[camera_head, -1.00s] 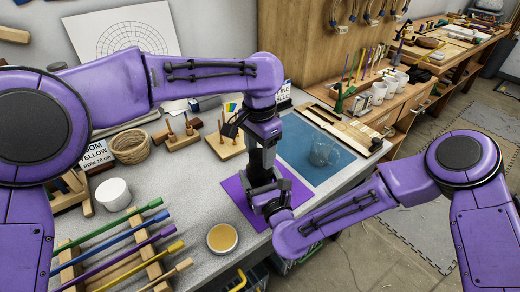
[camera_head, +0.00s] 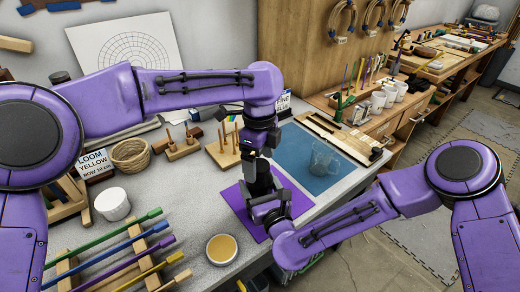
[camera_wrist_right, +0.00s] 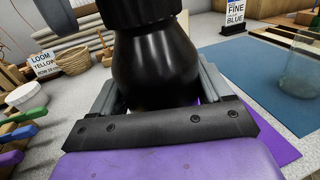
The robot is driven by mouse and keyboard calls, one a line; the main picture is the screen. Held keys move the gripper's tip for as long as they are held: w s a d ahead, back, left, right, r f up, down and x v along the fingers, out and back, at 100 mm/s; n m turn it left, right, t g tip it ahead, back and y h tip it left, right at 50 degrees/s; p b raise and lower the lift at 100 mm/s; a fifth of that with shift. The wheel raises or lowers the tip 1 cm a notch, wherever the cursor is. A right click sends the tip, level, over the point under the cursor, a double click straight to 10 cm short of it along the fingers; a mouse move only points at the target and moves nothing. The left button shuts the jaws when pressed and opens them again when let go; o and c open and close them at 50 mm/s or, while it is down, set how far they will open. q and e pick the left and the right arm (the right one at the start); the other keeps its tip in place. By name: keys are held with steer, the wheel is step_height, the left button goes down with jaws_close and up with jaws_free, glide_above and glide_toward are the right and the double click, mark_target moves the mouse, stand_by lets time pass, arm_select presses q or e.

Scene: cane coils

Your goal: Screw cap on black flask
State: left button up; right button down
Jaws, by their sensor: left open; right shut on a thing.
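The black flask (camera_wrist_right: 155,60) fills the middle of the right wrist view, upright, with a rounded shoulder and a wider dark ringed part (camera_wrist_right: 138,10) above it. I cannot tell whether that part is the cap. In the head view the flask (camera_head: 258,180) stands over the purple mat, partly hidden by my grippers. My right gripper (camera_head: 268,208) is shut around its lower body; its fingers show on both sides in the wrist view (camera_wrist_right: 160,95). My left gripper (camera_head: 255,160) points down directly over the flask's top and is open. Its fingertips and the cap are too small to make out.
The purple mat (camera_head: 233,196) lies beside a blue mat (camera_head: 300,143) with a clear glass mug (camera_head: 322,158). An amber-filled dish (camera_head: 221,249), a white cup (camera_head: 112,204) and a rack of coloured rods (camera_head: 134,247) stand left. Wooden peg stands (camera_head: 222,153) are behind.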

arm_select(q)
step_height(320, 180, up, 12)
steer(key=shift+f, duration=0.2)
arm_select(e)
jaws_free()
arm_select(q)
step_height(320, 180, down, 4)
steer(key=b, duration=0.3)
steer(key=shift+r, duration=0.25)
steer(key=shift+f+b, duration=0.1)
steer(key=shift+b, duration=0.25)
arm_select(e)
steer(key=v, duration=1)
steer(key=shift+s, duration=0.25)
steer(key=shift+d, duration=0.15)
